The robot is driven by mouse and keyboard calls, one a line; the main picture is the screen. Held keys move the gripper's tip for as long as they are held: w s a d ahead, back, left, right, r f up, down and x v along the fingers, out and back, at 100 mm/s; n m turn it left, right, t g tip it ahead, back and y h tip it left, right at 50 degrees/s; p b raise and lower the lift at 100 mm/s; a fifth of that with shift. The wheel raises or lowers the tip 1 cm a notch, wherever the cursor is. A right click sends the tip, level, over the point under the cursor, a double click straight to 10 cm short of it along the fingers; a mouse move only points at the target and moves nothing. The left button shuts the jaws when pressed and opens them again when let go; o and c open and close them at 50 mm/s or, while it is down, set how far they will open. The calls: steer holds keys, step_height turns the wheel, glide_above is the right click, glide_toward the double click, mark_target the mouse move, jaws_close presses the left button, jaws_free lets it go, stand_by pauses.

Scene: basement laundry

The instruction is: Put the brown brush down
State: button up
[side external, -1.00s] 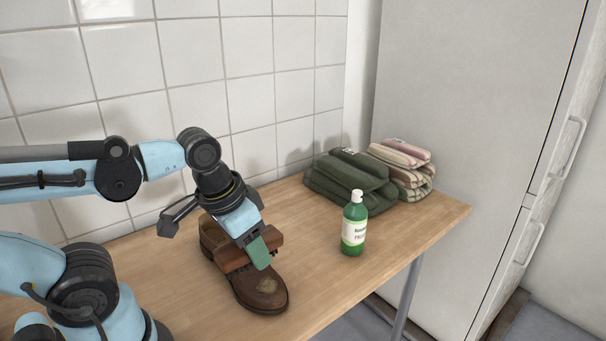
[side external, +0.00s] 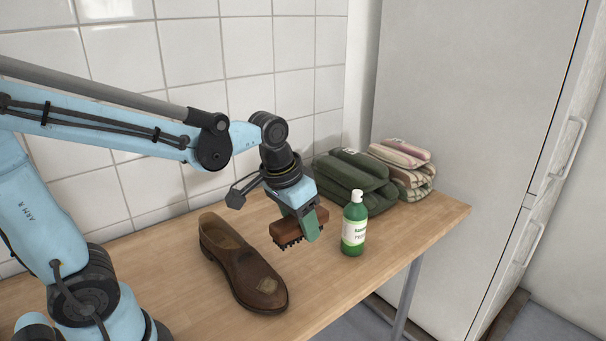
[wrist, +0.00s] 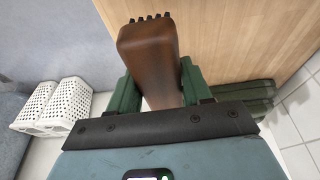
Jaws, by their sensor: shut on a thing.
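The brown brush (side external: 297,228) has a wooden back and dark bristles that point down. My gripper (side external: 311,222) is shut on it, between the shoe and the green bottle in the side view. Whether the bristles touch the table or hang just above it, I cannot tell. In the wrist view the brush (wrist: 148,62) sits between the two green fingers (wrist: 155,88), with bristle tips showing at its far end. A brown leather shoe (side external: 240,262) with a pale scuffed patch near the toe stands on the table to the left of the brush.
A green bottle (side external: 354,232) with a white cap stands close to the right of my gripper. Folded green towels (side external: 350,183) and striped towels (side external: 404,168) lie behind. The wooden table (side external: 335,290) is bare at the front. White baskets (wrist: 55,105) show in the wrist view.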

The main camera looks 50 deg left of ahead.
steer(key=shift+w+a+f, duration=0.1)
steer(key=shift+w+f, duration=0.15)
steer(key=shift+w, duration=0.35)
steer(key=shift+w+f, duration=0.2)
steer(key=shift+w, duration=0.4)
steer(key=shift+w+a+f, duration=0.15)
steer(key=shift+a+f, duration=0.05)
steer(key=shift+a, duration=0.05)
steer(key=w+a+f, duration=0.1)
steer(key=a+f, duration=0.1)
steer(key=a, duration=0.1)
steer(key=w+a+f, duration=0.1)
steer(key=a+f, duration=0.1)
steer(key=a, duration=0.2)
steer(key=w+a+f, duration=0.1)
steer(key=a+f, duration=0.1)
steer(key=a, duration=0.1)
steer(key=shift+a+f, duration=0.35)
steer(key=shift+f, duration=2)
steer(key=shift+f, duration=0.1)
steer(key=o, duration=1.2)
